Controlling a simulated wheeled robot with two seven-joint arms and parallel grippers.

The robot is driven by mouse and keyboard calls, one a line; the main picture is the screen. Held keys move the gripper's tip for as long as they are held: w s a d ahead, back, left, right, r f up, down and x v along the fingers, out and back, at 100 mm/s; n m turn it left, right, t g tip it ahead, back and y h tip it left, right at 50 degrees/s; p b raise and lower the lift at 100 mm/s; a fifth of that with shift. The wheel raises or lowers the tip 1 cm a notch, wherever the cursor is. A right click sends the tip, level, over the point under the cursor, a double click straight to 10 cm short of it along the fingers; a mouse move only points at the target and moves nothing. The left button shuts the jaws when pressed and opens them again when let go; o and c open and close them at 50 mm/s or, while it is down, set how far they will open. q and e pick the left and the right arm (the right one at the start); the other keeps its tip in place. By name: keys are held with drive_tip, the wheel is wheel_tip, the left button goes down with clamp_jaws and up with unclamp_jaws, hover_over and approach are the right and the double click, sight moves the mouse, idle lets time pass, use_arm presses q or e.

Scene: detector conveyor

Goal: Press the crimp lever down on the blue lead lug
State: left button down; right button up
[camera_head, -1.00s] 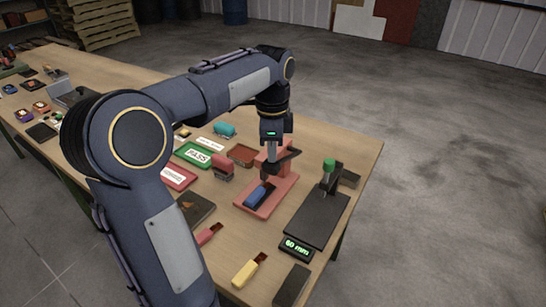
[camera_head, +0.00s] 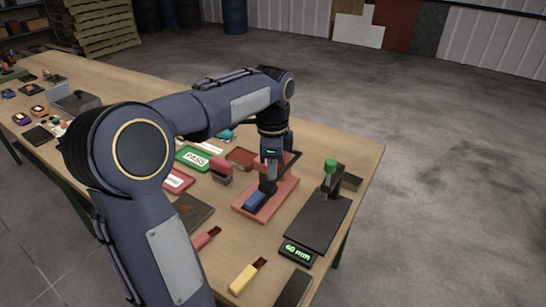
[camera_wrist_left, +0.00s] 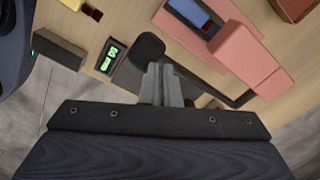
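The crimp press is a salmon-pink stand with a flat base (camera_head: 283,196) near the right end of the table. A blue lead lug (camera_head: 256,200) lies on its base; in the wrist view the lug (camera_wrist_left: 196,14) shows at the top. My right gripper is out of view.
A black plate with a green-topped post (camera_head: 330,166) and a "60 mm" display (camera_head: 297,251) stand to the right. Red (camera_head: 206,239) and yellow (camera_head: 244,279) lugs lie in front. A green PASS card (camera_head: 193,158) and a red stamp (camera_head: 221,169) are left.

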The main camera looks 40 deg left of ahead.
use_arm(q)
drive_tip(key=shift+w+r+p, duration=0.15)
drive_tip(key=shift+r+p, duration=1.5)
wheel_tip(320, 180, up, 8)
drive_tip(key=p, duration=0.7)
drive_tip(key=shift+f, duration=0.15)
